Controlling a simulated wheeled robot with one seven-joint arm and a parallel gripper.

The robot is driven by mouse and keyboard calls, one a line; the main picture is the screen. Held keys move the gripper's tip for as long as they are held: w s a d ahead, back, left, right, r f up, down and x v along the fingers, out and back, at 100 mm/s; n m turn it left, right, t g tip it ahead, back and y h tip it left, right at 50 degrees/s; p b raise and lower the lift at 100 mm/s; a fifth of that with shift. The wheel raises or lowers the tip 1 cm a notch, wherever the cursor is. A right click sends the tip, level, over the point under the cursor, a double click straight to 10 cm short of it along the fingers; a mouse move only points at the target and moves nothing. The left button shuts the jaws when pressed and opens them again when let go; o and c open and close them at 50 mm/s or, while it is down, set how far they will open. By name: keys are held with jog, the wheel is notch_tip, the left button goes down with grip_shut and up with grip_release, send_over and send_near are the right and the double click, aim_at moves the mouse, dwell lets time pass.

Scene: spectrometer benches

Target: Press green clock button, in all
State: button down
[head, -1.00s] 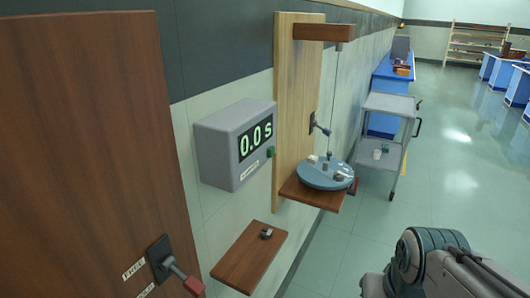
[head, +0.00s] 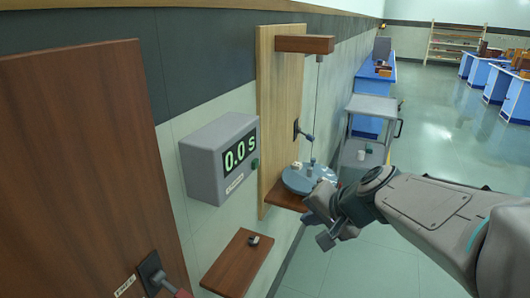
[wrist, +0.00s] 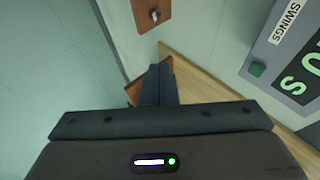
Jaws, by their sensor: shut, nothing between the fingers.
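The green clock button (head: 255,163) sits on the right side of the grey wall clock box (head: 203,165), whose display reads 0.0 s. In the wrist view the button (wrist: 258,69) is a small green square on the clock's edge, up and right of my fingers. My gripper (head: 325,238) is in front of the wooden shelf, to the right of and below the clock, apart from the button. In the wrist view its fingers (wrist: 158,84) are together with nothing between them.
A small wooden shelf (head: 232,268) with a little switch is below the clock. A round blue-grey platform (head: 298,179) hangs by a wooden post (head: 272,120). A brown door-like board (head: 70,170) stands at left. A grey cart (head: 372,108) is behind; open floor lies right.

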aim_at(255, 164)
jog(key=w+r+m+t+y+p, duration=0.1)
jog(key=w+r+m, duration=0.3)
jog(key=w, duration=0.4)
jog(key=shift+a+r+t, duration=0.4)
jog(key=shift+r+t, duration=0.35)
jog(key=shift+t, duration=0.05)
jog(key=shift+a, duration=0.15)
jog(key=w+a+p, duration=0.1)
jog(key=w+a, duration=0.2)
jog(key=a, duration=0.5)
jog(key=shift+p, duration=0.35)
jog(key=shift+a, duration=0.15)
dwell(0.7)
jog(key=shift+w+a, duration=0.1)
jog(key=shift+a, duration=0.15)
jog(key=shift+w+a, duration=0.15)
jog(key=shift+a, duration=0.35)
dwell(0.7)
jog(key=shift+d, duration=0.1)
jog(key=shift+s+d+b, duration=0.35)
jog(key=shift+d+b, duration=0.05)
jog(key=shift+d, duration=0.4)
